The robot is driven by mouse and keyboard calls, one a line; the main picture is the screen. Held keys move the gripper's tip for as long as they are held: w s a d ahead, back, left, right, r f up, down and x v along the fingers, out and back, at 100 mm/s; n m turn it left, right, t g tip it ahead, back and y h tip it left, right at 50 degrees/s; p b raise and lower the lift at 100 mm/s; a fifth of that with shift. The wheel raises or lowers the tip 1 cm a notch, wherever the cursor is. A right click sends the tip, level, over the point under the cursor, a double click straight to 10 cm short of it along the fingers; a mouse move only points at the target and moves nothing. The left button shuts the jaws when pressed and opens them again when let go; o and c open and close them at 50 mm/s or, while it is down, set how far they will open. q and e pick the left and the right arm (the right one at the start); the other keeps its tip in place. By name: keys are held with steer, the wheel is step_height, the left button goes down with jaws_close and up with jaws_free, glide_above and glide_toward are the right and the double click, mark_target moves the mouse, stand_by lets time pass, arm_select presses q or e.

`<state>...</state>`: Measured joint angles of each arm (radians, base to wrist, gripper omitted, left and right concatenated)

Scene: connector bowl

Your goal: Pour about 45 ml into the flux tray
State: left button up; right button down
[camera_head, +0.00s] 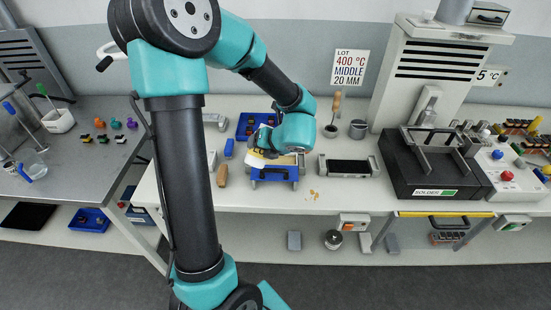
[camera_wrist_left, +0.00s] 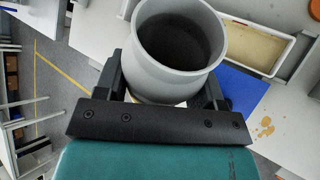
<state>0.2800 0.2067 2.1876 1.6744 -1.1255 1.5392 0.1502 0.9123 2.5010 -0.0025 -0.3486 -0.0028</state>
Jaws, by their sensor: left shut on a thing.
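My left gripper (camera_wrist_left: 165,100) is shut around a light grey cup (camera_wrist_left: 165,85) in the wrist view. The cup's mouth shows a dark grey inside, and I cannot tell how much liquid it holds. My right gripper is not in view.
A blue piece (camera_wrist_left: 240,90) lies beside the tan tray, with brown spots (camera_wrist_left: 265,128) on the bench. In the head view a silver-rimmed tray (camera_head: 348,175) with a dark inside stands right of my gripper. Further right is the black solder machine (camera_head: 425,185); a wooden-handled tool (camera_head: 222,177) lies left.

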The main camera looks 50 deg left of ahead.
arm_select(q)
steer(key=shift+w+f+t, duration=0.1)
steer(key=shift+f+t, duration=0.2)
steer(key=shift+t, duration=0.1)
steer(key=shift+s+n+t+y, duration=0.2)
steer(key=shift+n+t+y, duration=0.1)
steer(key=shift+n+t, duration=0.35)
steer(key=shift+s+d+r+n+t+y, duration=0.15)
steer(key=shift+r+n+t+y, duration=0.2)
steer(key=shift+r+t, duration=0.4)
steer(key=shift+s+f+n+t+y, duration=0.2)
steer(key=shift+n+t+y, duration=0.45)
steer(key=shift+n+t, duration=0.3)
steer(key=shift+t, duration=0.25)
steer(key=shift+w, duration=0.1)
